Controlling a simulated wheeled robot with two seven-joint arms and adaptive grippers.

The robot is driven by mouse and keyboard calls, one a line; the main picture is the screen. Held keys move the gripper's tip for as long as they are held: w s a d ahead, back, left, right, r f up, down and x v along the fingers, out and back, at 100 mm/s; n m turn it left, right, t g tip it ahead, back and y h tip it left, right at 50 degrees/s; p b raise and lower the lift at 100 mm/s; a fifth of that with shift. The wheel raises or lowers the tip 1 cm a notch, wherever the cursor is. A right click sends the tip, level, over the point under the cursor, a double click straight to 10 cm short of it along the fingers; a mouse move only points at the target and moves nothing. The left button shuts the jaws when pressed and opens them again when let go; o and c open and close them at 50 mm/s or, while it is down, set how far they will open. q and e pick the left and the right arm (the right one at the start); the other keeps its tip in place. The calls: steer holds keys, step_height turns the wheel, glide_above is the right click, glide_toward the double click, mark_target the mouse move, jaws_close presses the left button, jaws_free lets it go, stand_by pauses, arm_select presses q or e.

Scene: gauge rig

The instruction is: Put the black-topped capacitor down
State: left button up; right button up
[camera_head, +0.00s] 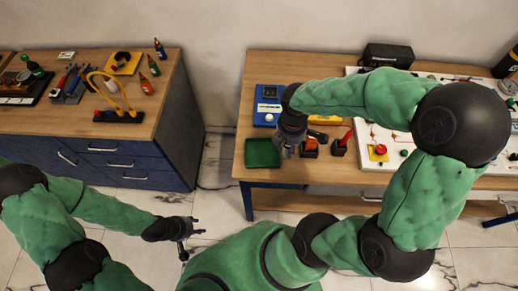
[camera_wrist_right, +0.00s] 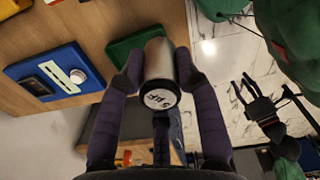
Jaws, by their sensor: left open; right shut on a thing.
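The capacitor (camera_wrist_right: 159,68) is a silver cylinder; the end facing the wrist camera has a black rim and a pale, marked face. My right gripper (camera_head: 288,148) is shut on it, with one finger on each side in the right wrist view. In the head view I cannot make the capacitor out at the gripper. The gripper is at the right side of the green tray (camera_head: 262,153), near the table's front left corner. The tray also shows behind the capacitor in the wrist view (camera_wrist_right: 122,47). My left gripper (camera_head: 190,229) is open and empty above the floor.
A blue meter unit (camera_head: 267,106) stands behind the green tray. Red-topped parts (camera_head: 310,146) stand just right of my right gripper. A white board (camera_head: 383,160) with components covers the table's right side. A second bench (camera_head: 60,118) with tools stands at left.

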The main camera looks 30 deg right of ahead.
steer(key=w+a+f, duration=0.1)
steer(key=w+f, duration=0.1)
steer(key=w+a+f+b, duration=0.1)
steer(key=w+f, duration=0.1)
steer(key=w, duration=0.1)
steer(key=w+a+f+b, duration=0.1)
steer(key=w+f, duration=0.2)
steer(key=shift+a, duration=0.3)
steer(key=shift+w+a+f, duration=0.15)
steer(key=shift+w+f, duration=0.05)
steer(key=shift+f, duration=0.15)
steer(key=shift+w+f+b, duration=0.2)
steer(key=shift+f+b, duration=0.3)
steer(key=shift+f, duration=1.2)
steer(key=shift+f, duration=0.15)
steer(key=o, duration=1.1)
steer(key=shift+o, duration=0.2)
